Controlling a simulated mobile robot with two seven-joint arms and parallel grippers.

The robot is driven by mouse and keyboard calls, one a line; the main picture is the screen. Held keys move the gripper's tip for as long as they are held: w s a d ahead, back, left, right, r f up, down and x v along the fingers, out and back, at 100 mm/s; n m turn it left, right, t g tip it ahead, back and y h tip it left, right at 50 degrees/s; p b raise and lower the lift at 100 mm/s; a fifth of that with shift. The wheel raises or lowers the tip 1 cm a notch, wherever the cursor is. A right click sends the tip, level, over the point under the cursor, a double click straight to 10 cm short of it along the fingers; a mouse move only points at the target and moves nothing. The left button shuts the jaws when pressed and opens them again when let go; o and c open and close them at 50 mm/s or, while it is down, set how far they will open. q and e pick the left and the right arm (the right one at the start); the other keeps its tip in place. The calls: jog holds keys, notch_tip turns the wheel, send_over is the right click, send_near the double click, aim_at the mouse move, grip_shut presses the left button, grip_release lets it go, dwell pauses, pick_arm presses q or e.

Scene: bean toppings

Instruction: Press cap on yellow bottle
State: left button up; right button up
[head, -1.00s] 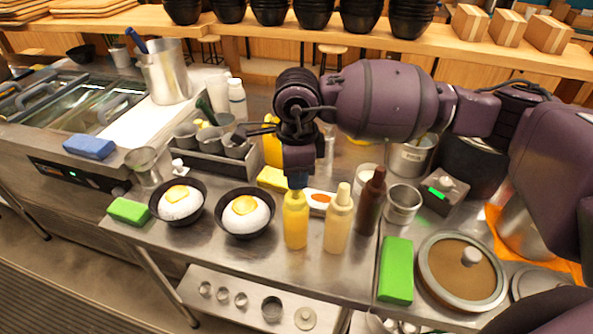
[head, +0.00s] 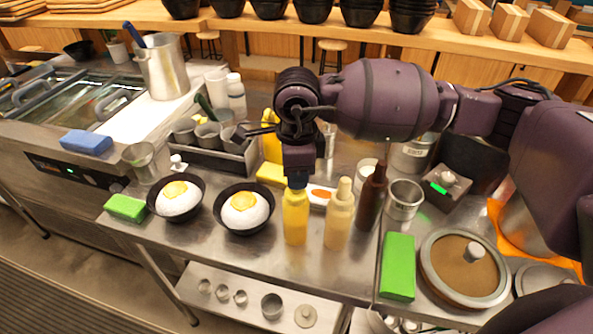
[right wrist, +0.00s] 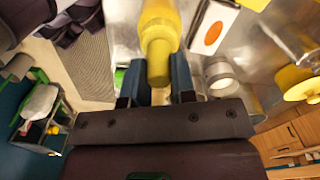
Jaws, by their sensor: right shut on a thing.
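The yellow bottle (head: 295,220) stands upright on the steel counter, left of a cream bottle (head: 338,218) and a dark brown bottle (head: 371,198). My right gripper (head: 297,183) points down directly over its top. In the right wrist view, the yellow bottle (right wrist: 160,18) reaches in from the top, and its darker yellow cap (right wrist: 158,62) lies between the two fingers of my right gripper (right wrist: 157,84). That gripper is shut on the cap, which sits at the bottle's neck. Whether the cap is fully seated cannot be told. My left gripper is not in view.
Two black bowls of rice with egg (head: 179,218) (head: 244,232) stand left of the bottles. A green block (head: 398,266) and a lidded pot (head: 463,292) are at the right. A metal cup (head: 404,200) stands close behind the bottles. Clear steel lies in front of them.

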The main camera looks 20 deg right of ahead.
jog(key=shift+f, duration=0.25)
dwell(0.4)
jog(key=o, duration=1.2)
jog(key=shift+r, duration=0.2)
jog(key=shift+r+p, duration=0.5)
jog(key=shift+r, duration=1.1)
jog(key=shift+r+p, duration=0.6)
jog(key=shift+r, duration=0.9)
